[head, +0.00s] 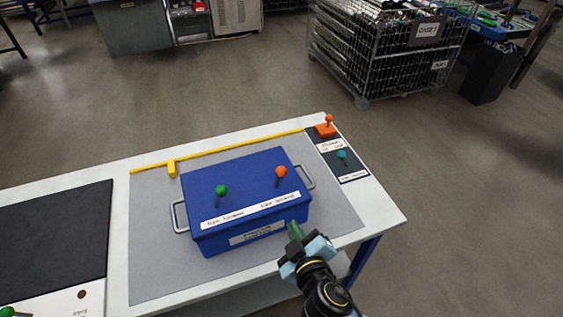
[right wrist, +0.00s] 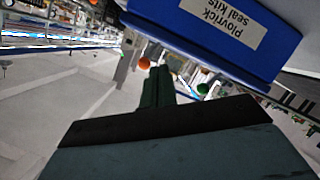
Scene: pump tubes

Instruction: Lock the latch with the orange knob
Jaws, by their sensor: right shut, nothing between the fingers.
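A blue box (head: 245,215) with silver side handles stands on a grey mat. On its lid are two latch levers, one with an orange knob (head: 281,171) on the right, one with a green knob (head: 221,189) on the left. Both stems rise from the lid; their lock state cannot be told. In the right wrist view the orange knob (right wrist: 144,63) and green knob (right wrist: 203,89) show beyond the fingers, below the upside-down box front (right wrist: 190,22). My right gripper (head: 294,228) is shut and empty by the box's front right corner, apart from the knobs. My left gripper is out of view.
A dark panel (head: 342,160) with an orange-knobbed block (head: 326,129) and a teal knob lies right of the box. A yellow strip (head: 220,151) runs along the mat's back edge. A black board (head: 55,235) lies at left. The space above the lid is clear.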

